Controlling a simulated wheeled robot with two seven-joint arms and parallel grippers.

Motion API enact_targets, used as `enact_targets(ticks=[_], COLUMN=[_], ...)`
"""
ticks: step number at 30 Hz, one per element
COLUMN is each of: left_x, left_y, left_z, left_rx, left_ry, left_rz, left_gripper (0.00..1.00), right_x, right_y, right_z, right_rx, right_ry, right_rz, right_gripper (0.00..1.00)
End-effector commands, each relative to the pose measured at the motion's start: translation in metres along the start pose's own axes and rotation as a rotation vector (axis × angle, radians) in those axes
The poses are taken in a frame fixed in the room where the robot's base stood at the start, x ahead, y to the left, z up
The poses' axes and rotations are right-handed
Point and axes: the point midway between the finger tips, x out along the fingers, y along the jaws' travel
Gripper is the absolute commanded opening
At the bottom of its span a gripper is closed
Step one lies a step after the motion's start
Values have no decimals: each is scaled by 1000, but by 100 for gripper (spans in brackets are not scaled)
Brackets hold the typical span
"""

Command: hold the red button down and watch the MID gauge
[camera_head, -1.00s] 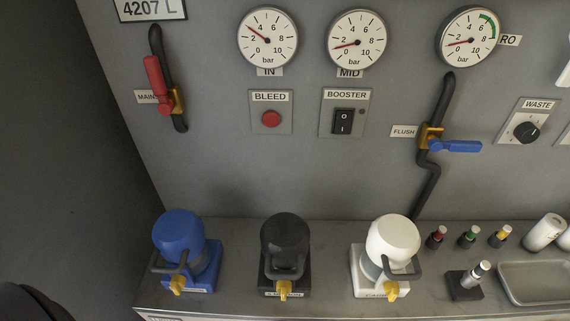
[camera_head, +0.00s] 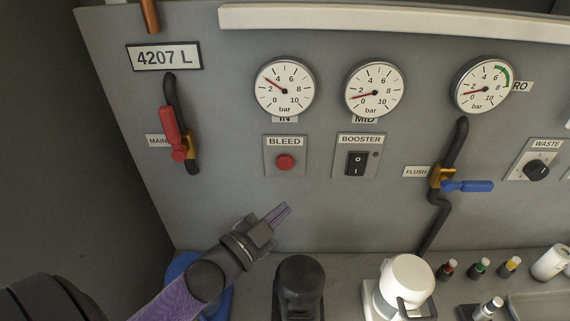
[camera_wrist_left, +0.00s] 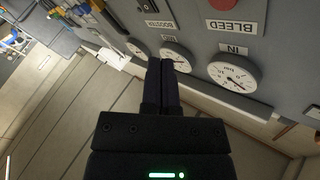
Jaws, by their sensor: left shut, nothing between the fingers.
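The red button (camera_head: 285,162) sits on the BLEED plate, left of the black booster switch; its edge also shows at the top of the left wrist view (camera_wrist_left: 222,4). The MID gauge (camera_head: 374,90) is above the booster plate, its needle low, near 1 bar. It also shows in the left wrist view (camera_wrist_left: 177,57). My left gripper (camera_head: 284,208) is in front of the panel, below the button in the head view and apart from it. Its fingers (camera_wrist_left: 162,66) are shut and empty. My right gripper is not in view.
The IN gauge (camera_head: 284,87) reads about 3 bar. The red MAIN lever (camera_head: 173,134) is at the left, the blue FLUSH lever (camera_head: 466,186) at the right. A black-capped reel unit (camera_head: 299,281) and a white one (camera_head: 405,280) stand on the shelf below.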

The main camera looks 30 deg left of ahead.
Motion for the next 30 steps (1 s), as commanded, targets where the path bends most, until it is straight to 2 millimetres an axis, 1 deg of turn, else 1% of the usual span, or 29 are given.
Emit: enact_targets(ticks=[4,14,17,27,30], left_x=[1,3,10,47,55], left_y=[-4,-4,-8,-34,-40], left_z=[-7,-5,0,24,28], left_rx=[25,23,25,25,24], left_ry=[64,65,66,64,64], left_rz=[6,7,7,6,7], left_gripper=[0,0,0,0,0], right_x=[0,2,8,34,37], right_y=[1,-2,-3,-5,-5], right_z=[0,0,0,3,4], right_rx=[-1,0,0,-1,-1], right_ry=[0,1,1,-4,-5], right_rz=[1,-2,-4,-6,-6], right_gripper=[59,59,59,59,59])
